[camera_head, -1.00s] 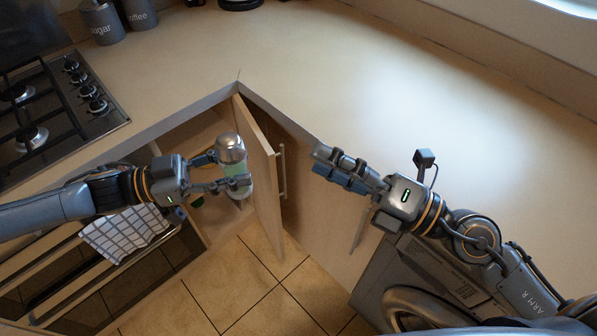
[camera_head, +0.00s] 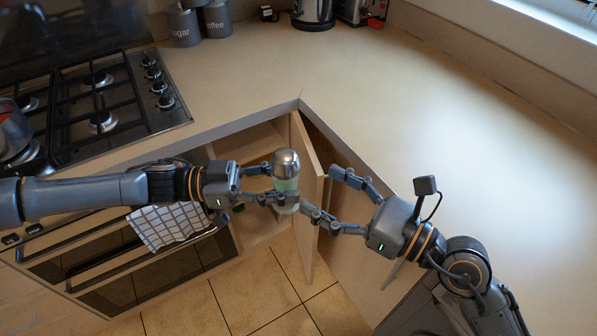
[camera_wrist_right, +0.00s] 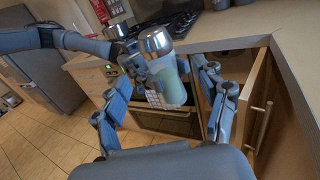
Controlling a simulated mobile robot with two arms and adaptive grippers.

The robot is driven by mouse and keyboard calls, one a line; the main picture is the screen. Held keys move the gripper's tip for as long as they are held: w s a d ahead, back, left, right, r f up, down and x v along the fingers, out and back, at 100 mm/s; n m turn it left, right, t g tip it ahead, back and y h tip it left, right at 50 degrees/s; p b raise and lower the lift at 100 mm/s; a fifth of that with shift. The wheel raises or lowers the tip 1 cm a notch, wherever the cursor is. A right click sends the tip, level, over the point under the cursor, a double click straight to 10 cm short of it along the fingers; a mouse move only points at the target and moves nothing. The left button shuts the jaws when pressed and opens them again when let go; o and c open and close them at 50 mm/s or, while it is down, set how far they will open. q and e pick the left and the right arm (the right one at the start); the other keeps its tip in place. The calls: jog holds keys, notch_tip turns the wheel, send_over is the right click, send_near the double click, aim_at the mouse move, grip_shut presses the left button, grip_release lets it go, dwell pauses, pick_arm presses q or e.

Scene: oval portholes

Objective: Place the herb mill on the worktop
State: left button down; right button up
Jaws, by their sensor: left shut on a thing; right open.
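The herb mill (camera_head: 285,170) has a domed silver cap and a pale green see-through body. My left gripper (camera_head: 272,184) is shut on it and holds it upright in the air, in front of the open corner cupboard. My right gripper (camera_head: 328,200) is open and empty just right of the mill, its fingers pointing toward it. In the right wrist view the mill (camera_wrist_right: 163,72) appears between and beyond the two spread right fingers. The worktop (camera_head: 410,90) is the pale corner counter behind and to the right.
An open cupboard door (camera_head: 308,190) stands close behind the grippers. A gas hob (camera_head: 110,105) is at the left, with canisters (camera_head: 183,26) and a kettle (camera_head: 313,12) at the back. The worktop's middle and right are clear.

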aim_at(297, 176)
jog(key=x, duration=0.8)
jog(key=shift+w+a, duration=0.15)
jog(key=shift+a, duration=0.15)
jog(key=c, duration=1.2)
pick_arm(q)
jog(key=c, duration=0.7)
grip_release()
pick_arm(e)
jog(key=shift+c, duration=1)
pick_arm(q)
jog(key=shift+o, duration=0.2)
